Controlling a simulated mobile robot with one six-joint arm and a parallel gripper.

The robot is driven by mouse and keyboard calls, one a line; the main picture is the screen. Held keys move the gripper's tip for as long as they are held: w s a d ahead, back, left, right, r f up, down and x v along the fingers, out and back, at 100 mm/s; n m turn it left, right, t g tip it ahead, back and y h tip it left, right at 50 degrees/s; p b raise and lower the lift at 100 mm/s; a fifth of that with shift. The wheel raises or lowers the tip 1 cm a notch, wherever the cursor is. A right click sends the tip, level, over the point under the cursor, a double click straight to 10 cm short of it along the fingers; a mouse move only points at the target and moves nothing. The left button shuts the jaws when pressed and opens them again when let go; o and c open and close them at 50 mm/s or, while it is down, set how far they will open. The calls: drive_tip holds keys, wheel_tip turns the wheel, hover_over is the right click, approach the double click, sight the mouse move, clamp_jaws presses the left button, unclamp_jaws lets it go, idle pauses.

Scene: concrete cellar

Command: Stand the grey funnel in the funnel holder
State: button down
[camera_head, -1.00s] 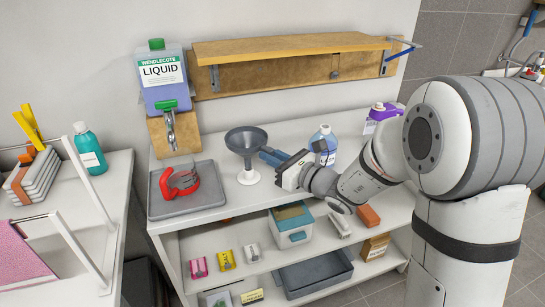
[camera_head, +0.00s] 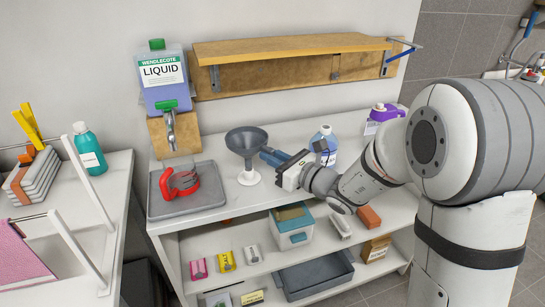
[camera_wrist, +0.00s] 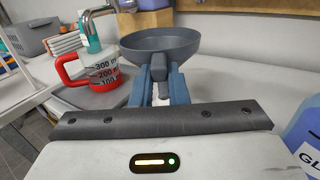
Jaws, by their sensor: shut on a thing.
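The grey funnel (camera_head: 246,140) is upright, its wide mouth up, above the left-middle part of the white table. The white funnel holder (camera_head: 249,178) stands on the tabletop directly under it. The spout lines up with the holder's top and seems to reach into it; how deep, I cannot tell. My gripper (camera_head: 264,154) comes in from the right and is shut on the funnel's side, just below the rim. In the wrist view, the blue fingers (camera_wrist: 159,84) close on a grey tab under the funnel's bowl (camera_wrist: 175,44); the holder is hidden there.
A grey tray (camera_head: 209,200) with a red-handled measuring jug (camera_head: 180,181) is left of the holder, under a liquid dispenser (camera_head: 164,85). A blue bottle (camera_head: 324,143) and a purple container (camera_head: 383,115) stand behind my arm. The tabletop's front edge is close.

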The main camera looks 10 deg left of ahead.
drive_tip(key=shift+f, duration=0.15)
drive_tip(key=shift+f+b, duration=0.3)
drive_tip(key=shift+b, duration=0.15)
drive_tip(key=shift+f+b, duration=1.4)
drive_tip(key=shift+f, duration=0.1)
drive_tip(key=shift+r+b, duration=0.1)
drive_tip(key=shift+b, duration=0.2)
idle(1.3)
drive_tip(key=c, duration=1.3)
unclamp_jaws()
drive_tip(key=shift+c, duration=0.2)
drive_tip(key=v, duration=0.8)
